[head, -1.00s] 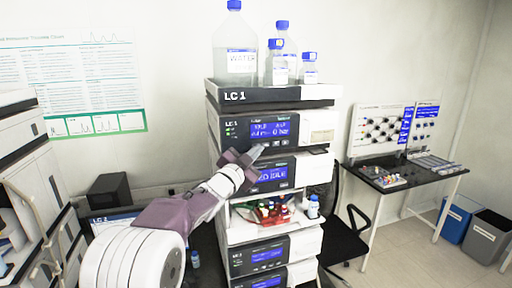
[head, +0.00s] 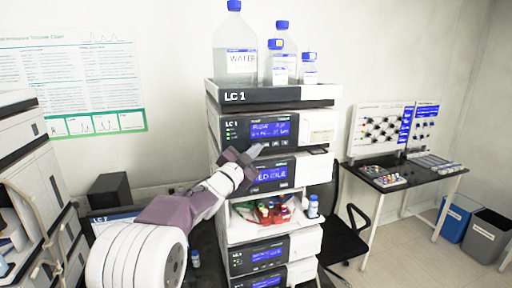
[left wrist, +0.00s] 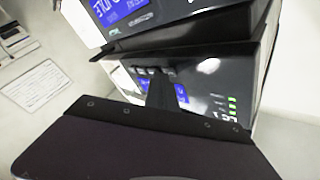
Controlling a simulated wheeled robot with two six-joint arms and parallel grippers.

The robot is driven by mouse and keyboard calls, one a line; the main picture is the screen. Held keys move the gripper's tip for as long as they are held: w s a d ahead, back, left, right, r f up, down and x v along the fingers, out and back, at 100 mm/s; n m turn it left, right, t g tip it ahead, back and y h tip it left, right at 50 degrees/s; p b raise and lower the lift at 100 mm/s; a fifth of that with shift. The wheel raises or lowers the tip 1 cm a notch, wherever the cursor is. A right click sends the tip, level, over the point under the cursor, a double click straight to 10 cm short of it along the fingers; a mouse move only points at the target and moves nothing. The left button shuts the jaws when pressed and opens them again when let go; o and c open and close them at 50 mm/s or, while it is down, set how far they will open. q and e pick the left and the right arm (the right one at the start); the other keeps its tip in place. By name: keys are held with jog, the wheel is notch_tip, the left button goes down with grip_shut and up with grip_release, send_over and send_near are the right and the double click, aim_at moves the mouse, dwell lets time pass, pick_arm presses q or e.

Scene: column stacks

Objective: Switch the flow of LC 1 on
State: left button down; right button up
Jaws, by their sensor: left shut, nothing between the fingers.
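The LC 1 stack (head: 268,97) stands in the middle of the head view, with its name on the top tray. Its upper module (head: 225,129) has a lit blue display (head: 273,130) and green lights at its left. Below it is a second module with a blue display (head: 272,175). My left gripper (head: 254,152) is shut and empty, its tip in front of the lower edge of the upper module. In the left wrist view the dark finger (left wrist: 163,95) reaches toward a row of small buttons beside a blue display (left wrist: 180,92). Contact cannot be told. My right gripper is not seen.
Bottles (head: 235,45) stand on the top tray. An open shelf with coloured vials (head: 272,212) lies below the second module. A black chair (head: 340,235) and a side table (head: 405,175) are at the right. Another instrument (head: 25,150) stands at the left.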

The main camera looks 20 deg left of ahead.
pick_arm(q)
jog(key=shift+s+d+f+b, duration=0.15)
jog(key=shift+s+d+b, duration=0.25)
jog(key=shift+b, duration=0.2)
jog(key=shift+s+d, duration=0.1)
jog(key=shift+s, duration=0.2)
jog(key=s+d+b, duration=0.2)
jog(key=s+b, duration=0.1)
jog(key=s, duration=0.1)
jog(key=shift+s+d, duration=0.1)
jog(key=shift+d, duration=0.3)
